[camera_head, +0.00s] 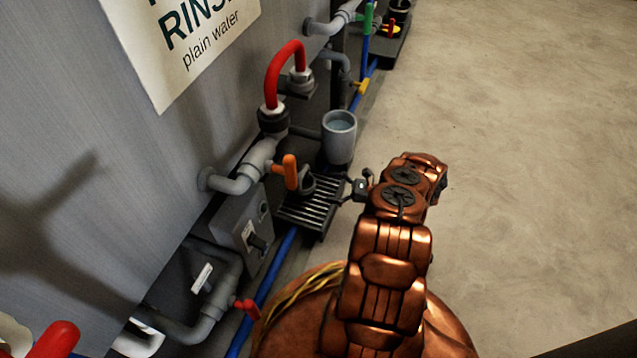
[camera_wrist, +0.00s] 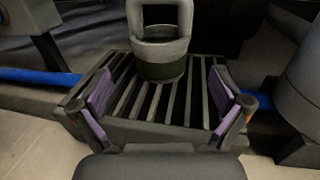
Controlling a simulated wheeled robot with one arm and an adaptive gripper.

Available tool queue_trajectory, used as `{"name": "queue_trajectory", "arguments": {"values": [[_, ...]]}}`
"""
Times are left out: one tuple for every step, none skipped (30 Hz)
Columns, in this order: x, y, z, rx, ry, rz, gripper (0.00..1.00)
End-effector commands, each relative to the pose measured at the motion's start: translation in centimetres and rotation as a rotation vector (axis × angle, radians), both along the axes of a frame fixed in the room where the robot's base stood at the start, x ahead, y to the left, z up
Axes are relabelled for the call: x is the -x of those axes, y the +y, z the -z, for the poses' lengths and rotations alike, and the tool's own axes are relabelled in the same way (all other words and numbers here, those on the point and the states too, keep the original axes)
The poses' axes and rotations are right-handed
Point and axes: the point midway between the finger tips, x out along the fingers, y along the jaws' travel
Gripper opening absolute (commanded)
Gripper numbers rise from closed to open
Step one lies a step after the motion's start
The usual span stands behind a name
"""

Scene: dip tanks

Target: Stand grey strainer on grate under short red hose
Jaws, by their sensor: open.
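The grey strainer (camera_wrist: 160,58), a small cup with a loop handle on its far side and a dark lower band, stands upright on the slatted grate (camera_wrist: 140,125) near its far edge. In the head view the strainer (camera_head: 307,184) is small and partly covered, on the grate (camera_head: 318,214). The short red hose (camera_head: 285,62) arches above and beyond the grate, on the pipework. My gripper (camera_wrist: 164,96) is open, its purple pads apart over the near part of the grate, with nothing between them. In the head view my gripper (camera_head: 352,190) is at the grate's right side.
A grey pot of liquid (camera_head: 340,136) stands just beyond the grate. An orange lever (camera_head: 290,172) sticks out over the grate's left side. A grey box with a switch (camera_head: 245,232) and a blue pipe (camera_head: 272,272) are on the left. The floor (camera_head: 530,170) to the right is clear.

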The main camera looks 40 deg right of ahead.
Motion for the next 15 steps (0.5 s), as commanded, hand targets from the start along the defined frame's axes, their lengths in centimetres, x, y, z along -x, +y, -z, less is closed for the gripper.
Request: {"name": "queue_trajectory", "arguments": {"values": [[0.4, -0.4, -0.1, 0.002, -0.001, 0.000, 1.00], [0.6, -0.7, -0.1, 0.004, -0.001, 0.000, 1.00], [0.8, -0.9, -0.1, 0.004, -0.001, 0.000, 1.00], [1.0, -1.1, -0.1, 0.004, -0.001, 0.000, 1.00], [1.2, -1.3, -0.1, 0.004, -0.001, 0.001, 1.00], [1.4, -1.4, -0.1, 0.004, -0.001, 0.000, 1.00], [1.5, -1.5, -0.1, 0.002, -0.001, 0.000, 1.00], [1.6, -1.5, -0.1, 0.002, -0.001, 0.000, 1.00], [1.6, -1.6, -0.1, 0.002, -0.001, -0.001, 1.00], [1.7, -1.6, -0.1, 0.001, -0.001, -0.001, 1.00], [1.7, -1.7, -0.1, 0.001, -0.001, -0.001, 1.00], [1.7, -1.7, -0.1, 0.001, -0.001, -0.002, 1.00], [1.7, -1.7, -0.1, 0.001, -0.001, -0.002, 1.00], [1.7, -1.7, -0.1, 0.001, -0.001, -0.002, 1.00], [1.7, -1.7, -0.1, 0.001, -0.001, -0.002, 1.00]]}}
